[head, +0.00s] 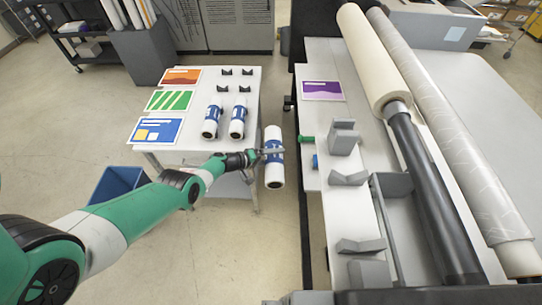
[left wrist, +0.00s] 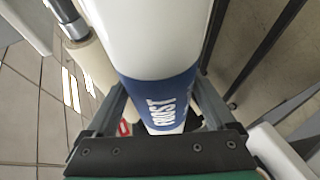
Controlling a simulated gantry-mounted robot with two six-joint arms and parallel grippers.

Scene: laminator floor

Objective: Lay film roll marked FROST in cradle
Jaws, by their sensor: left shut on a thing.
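My left gripper (head: 268,152) is shut on a white film roll (head: 274,175) with a blue band. In the left wrist view the band of this roll (left wrist: 160,100) reads FROST, and the two fingers sit on either side of it. In the head view the roll hangs in the gap between the side table and the laminator. Two grey V-shaped cradle blocks (head: 348,178) and (head: 361,246) stand on the laminator's near edge, right of the roll, and are empty. My right gripper is not in view.
Two similar blue-banded rolls (head: 212,120) and (head: 238,120) lie on the white side table (head: 190,142), with small dark V-holders (head: 224,71) behind. A grey block (head: 343,137) stands on the laminator. Long rolls (head: 375,60) lie beyond. A blue bin (head: 117,183) is on the floor.

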